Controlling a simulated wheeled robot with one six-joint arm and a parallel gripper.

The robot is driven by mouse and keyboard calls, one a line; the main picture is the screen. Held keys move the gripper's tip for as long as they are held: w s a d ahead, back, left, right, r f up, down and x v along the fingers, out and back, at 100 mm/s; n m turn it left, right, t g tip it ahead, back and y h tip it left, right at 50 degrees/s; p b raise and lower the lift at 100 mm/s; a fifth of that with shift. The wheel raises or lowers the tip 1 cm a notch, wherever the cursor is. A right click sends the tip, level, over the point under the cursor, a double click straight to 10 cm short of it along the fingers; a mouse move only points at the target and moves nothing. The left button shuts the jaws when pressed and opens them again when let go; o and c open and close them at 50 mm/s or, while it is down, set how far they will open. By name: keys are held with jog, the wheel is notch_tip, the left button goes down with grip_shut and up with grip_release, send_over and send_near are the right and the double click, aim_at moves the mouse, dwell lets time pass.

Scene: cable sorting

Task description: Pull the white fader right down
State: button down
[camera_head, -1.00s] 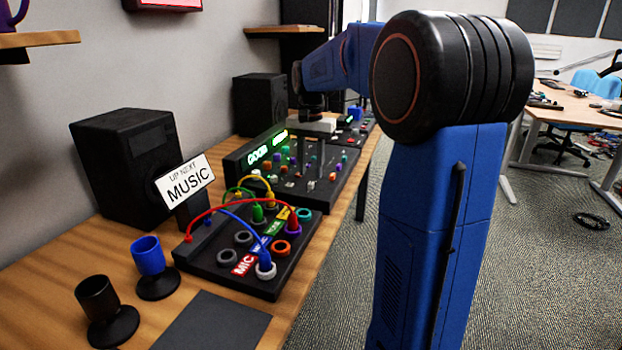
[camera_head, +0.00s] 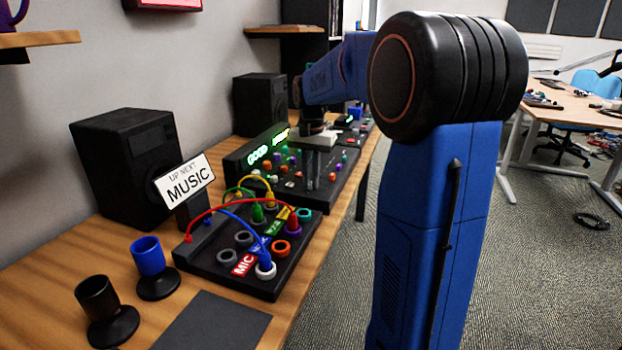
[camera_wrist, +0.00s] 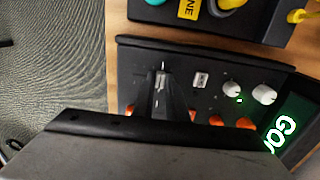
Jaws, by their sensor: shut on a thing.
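The dark mixer panel (camera_head: 322,203) stands on the wooden desk with several coloured knobs and a lit green display (camera_head: 268,151). My gripper (camera_head: 311,183) reaches straight down onto the panel, its fingertips near the panel's surface. In the wrist view my gripper (camera_wrist: 162,92) is shut on the white fader (camera_wrist: 162,80), whose pale cap shows between the fingertips. In the head view the fingers and wrist hide this cap. A second pale cap (camera_wrist: 200,79) sits to its right in the wrist view.
White knobs (camera_wrist: 231,88) and orange knobs lie close to my gripper on the panel. The patch board (camera_head: 225,262) with looping cables stands nearer the camera. A black speaker (camera_head: 128,160) and a "MUSIC" sign (camera_head: 187,184) stand to the left.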

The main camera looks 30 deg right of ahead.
aim_at(325, 191)
jog(key=s+d, duration=0.2)
jog(key=s, duration=0.1)
jog(key=shift+s+d, duration=0.25)
jog(key=shift+d, duration=0.1)
jog(key=c, duration=1.8)
grip_release()
jog(key=shift+o, duration=0.2)
jog(key=shift+r, duration=0.1)
notch_tip(325, 191, up, 17)
jog(key=shift+r, duration=0.1)
